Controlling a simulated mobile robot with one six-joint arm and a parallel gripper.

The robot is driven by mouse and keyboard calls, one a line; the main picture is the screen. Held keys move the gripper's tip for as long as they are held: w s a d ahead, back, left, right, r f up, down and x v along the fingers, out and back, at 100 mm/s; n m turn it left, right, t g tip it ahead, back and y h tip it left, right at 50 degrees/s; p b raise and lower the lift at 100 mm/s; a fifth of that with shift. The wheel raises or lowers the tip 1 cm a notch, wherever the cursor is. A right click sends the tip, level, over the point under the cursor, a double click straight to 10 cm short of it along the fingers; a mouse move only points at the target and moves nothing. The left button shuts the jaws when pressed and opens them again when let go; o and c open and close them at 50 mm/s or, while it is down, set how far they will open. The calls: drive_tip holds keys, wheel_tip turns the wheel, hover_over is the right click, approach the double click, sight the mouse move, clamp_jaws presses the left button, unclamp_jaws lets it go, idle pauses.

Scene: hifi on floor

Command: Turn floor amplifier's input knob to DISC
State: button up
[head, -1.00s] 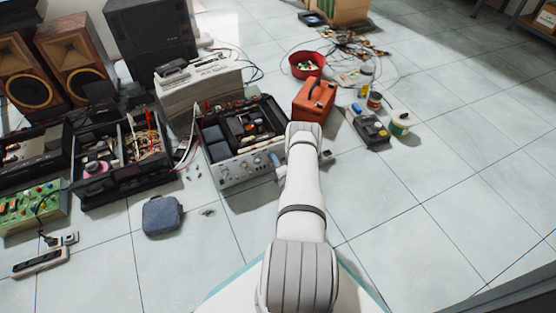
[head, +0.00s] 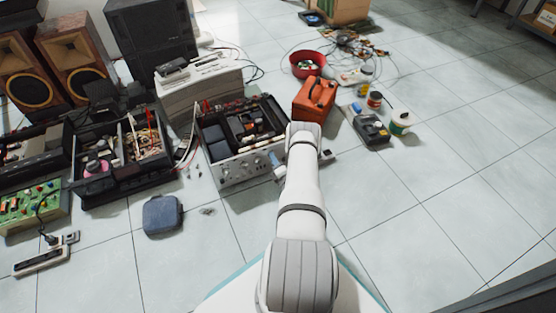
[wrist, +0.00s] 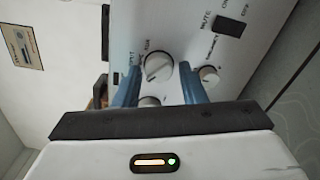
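The amplifier (head: 240,172) sits on the floor with its top open and its silver front panel facing me. In the wrist view a round silver knob (wrist: 159,69) with a pointer line shows on the panel, with small lettering around it; AUX seems readable above it, and I cannot make out DISC. My gripper (wrist: 158,64) is open, its two blue fingers on either side of this knob. Gaps show between fingers and knob. I cannot tell how deep the fingertips reach. In the head view my arm hides most of the gripper.
In the wrist view a smaller knob (wrist: 208,76) stands just right of the right finger, and a black MUTE switch (wrist: 232,24) is above it. Another knob (wrist: 149,101) is partly hidden below. An orange case (head: 314,99) stands behind the amplifier.

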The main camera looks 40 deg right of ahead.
drive_tip(key=shift+o, duration=1.2)
drive_tip(key=shift+d, duration=0.1)
drive_tip(key=p+v, duration=0.3)
drive_tip(key=v, duration=0.4)
drive_tip(key=shift+s+a, duration=0.2)
drive_tip(key=shift+s, duration=0.15)
